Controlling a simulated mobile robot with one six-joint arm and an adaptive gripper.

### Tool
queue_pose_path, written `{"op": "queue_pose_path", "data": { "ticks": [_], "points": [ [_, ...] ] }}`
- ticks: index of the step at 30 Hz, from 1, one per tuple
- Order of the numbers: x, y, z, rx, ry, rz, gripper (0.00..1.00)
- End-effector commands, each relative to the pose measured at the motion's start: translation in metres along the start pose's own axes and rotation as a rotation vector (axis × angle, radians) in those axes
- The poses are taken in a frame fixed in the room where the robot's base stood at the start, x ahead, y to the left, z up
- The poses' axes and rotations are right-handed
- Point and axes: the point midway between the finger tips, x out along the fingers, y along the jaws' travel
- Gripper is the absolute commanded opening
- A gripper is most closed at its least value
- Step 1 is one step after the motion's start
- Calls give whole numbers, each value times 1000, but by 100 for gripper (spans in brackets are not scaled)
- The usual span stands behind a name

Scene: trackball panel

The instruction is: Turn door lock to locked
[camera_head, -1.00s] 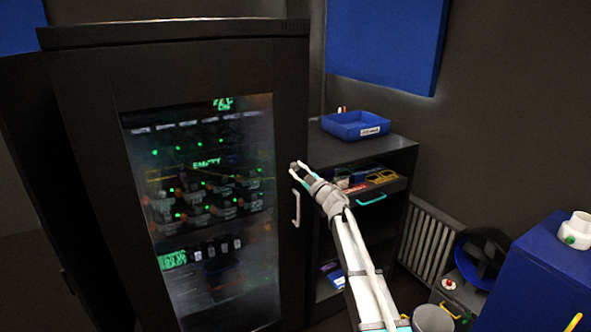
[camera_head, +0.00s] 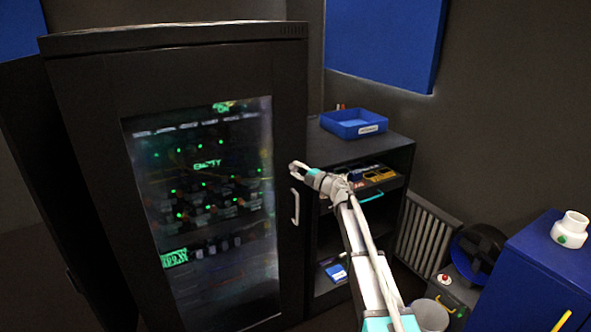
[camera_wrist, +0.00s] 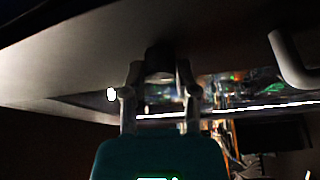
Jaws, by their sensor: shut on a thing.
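The door lock (camera_wrist: 160,62) is a small dark round knob on the cabinet door (camera_head: 291,110), above the white door handle (camera_head: 295,207). In the wrist view it sits between my two fingertips. My gripper (camera_head: 295,166) is shut on it, and it also shows in the wrist view (camera_wrist: 160,84). In the head view my fingers hide the knob. The mark or angle of the lock is too dark to read. The handle also shows at the right of the wrist view (camera_wrist: 290,58), apart from my fingers.
The tall black cabinet has a glass front (camera_head: 205,200) with green lights behind it. To its right stands a low black shelf unit (camera_head: 388,145) with a blue tray (camera_head: 353,123) on top. A radiator (camera_head: 428,228) and a blue box (camera_head: 545,255) are further right.

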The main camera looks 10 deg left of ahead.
Motion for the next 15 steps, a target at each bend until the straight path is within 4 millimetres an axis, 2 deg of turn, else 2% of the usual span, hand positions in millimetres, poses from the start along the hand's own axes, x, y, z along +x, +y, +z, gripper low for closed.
{"op": "queue_pose_path", "data": {
  "ticks": [11,12,15],
  "points": [
    [1,-2,-4,-7,9,-6,0],
    [1,-2,-4,-7,9,-6,44],
    [1,-2,-4,-6,8,-5,63]
  ]
}}
